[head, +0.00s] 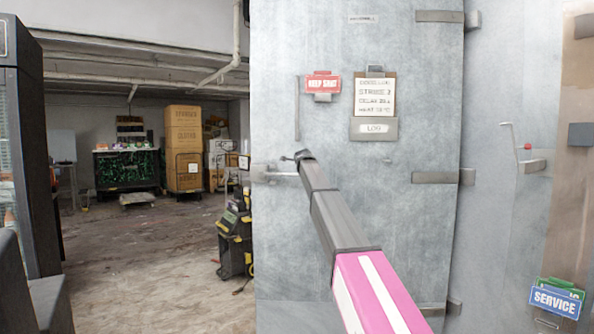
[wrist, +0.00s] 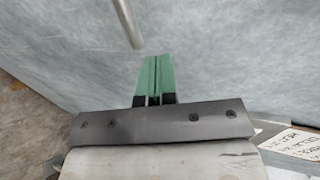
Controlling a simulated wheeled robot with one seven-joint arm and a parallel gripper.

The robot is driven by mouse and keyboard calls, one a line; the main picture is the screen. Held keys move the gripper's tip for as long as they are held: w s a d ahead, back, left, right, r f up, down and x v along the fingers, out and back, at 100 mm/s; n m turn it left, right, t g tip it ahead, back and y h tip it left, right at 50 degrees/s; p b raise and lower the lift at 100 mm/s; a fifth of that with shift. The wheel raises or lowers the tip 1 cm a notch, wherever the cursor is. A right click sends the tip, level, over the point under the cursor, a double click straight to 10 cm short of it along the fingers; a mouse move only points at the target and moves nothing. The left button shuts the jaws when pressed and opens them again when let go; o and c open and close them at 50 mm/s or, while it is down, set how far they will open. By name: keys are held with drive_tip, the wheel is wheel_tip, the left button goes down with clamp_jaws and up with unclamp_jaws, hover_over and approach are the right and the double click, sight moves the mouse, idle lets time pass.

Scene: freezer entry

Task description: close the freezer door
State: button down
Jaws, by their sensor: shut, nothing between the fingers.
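The freezer door (head: 420,110) is a tall grey metal panel that fills the middle of the head view. Its hinge straps (head: 440,177) are on the right side and its free edge is at the left. A thin vertical bar (head: 297,108) and a metal latch (head: 275,175) are near that free edge. My gripper (head: 298,157) is at the end of my outstretched arm, in front of the door beside the latch. In the wrist view its green fingers (wrist: 155,66) are shut together and empty, close to the door surface. A metal rod (wrist: 126,22) is just beyond them. Contact cannot be told.
A red sign (head: 323,83) and a clipboard (head: 375,97) are on the door. A black and yellow tool cart (head: 235,240) stands left of the door. Cardboard boxes (head: 184,150) are farther back. The floor (head: 150,255) at left is mostly open. A blue service sign (head: 556,300) is at lower right.

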drive_tip(key=x, duration=0.9)
drive_tip(key=shift+w, duration=0.4)
